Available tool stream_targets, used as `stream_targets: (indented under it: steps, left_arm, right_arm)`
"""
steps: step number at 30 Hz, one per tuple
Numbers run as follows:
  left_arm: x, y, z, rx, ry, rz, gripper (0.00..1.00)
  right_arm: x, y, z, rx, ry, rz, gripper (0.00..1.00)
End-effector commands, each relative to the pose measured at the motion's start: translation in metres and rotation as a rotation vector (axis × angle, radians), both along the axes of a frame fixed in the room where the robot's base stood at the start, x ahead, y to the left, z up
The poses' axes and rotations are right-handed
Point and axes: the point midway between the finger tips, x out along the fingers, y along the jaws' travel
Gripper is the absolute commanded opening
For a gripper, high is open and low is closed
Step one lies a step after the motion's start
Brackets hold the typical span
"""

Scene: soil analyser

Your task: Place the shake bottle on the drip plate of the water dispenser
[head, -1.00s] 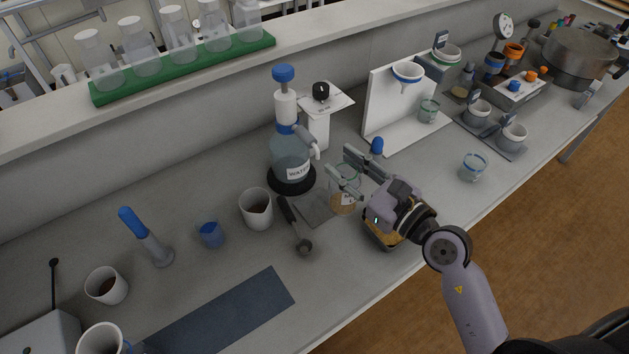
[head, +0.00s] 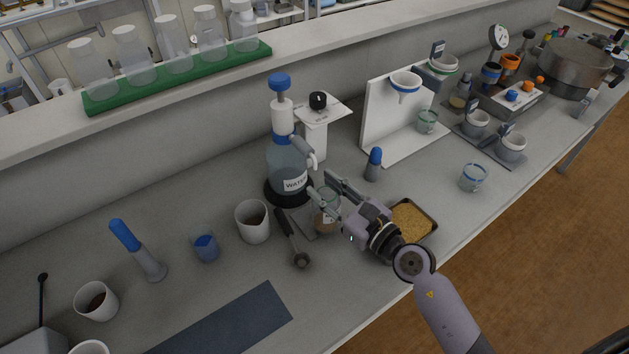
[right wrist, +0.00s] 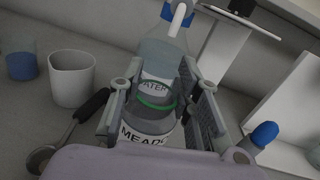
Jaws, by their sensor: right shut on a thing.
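The water dispenser (head: 287,163) has a blue cap, a "WATER" label and a white spout, and stands on a black round base. My left gripper is not in view.
A dark-handled scoop (head: 292,240) and a white cup (head: 252,222) are left of the plate. A white stand (head: 315,138) is behind the dispenser.

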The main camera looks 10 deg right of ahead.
Motion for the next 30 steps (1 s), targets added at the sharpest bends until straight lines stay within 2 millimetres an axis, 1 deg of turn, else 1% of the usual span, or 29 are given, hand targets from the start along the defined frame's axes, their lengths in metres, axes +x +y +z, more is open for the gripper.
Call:
stream_targets:
  steps: [11,12,15,24,28,29,30]
  left_arm:
    - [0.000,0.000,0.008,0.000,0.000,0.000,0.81]
    - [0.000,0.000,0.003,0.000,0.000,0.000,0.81]
    - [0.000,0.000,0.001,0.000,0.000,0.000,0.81]
    - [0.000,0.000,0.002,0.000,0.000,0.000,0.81]
    - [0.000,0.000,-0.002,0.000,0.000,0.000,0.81]
    - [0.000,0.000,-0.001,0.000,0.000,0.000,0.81]
    - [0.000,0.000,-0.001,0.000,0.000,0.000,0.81]
  right_arm:
    - [0.033,0.019,0.002,0.002,-0.001,0.001,0.00]
    - [0.032,0.019,-0.007,-0.001,0.001,0.002,0.00]
    - [0.031,0.018,-0.012,-0.001,0.001,0.002,0.00]
    - [0.032,0.018,-0.012,-0.001,0.000,0.001,0.00]
    - [0.031,0.018,-0.016,-0.001,0.000,0.001,0.00]
    - [0.031,0.018,-0.016,-0.001,0.000,0.001,0.31]
    - [0.031,0.018,-0.015,-0.001,0.000,0.001,0.34]
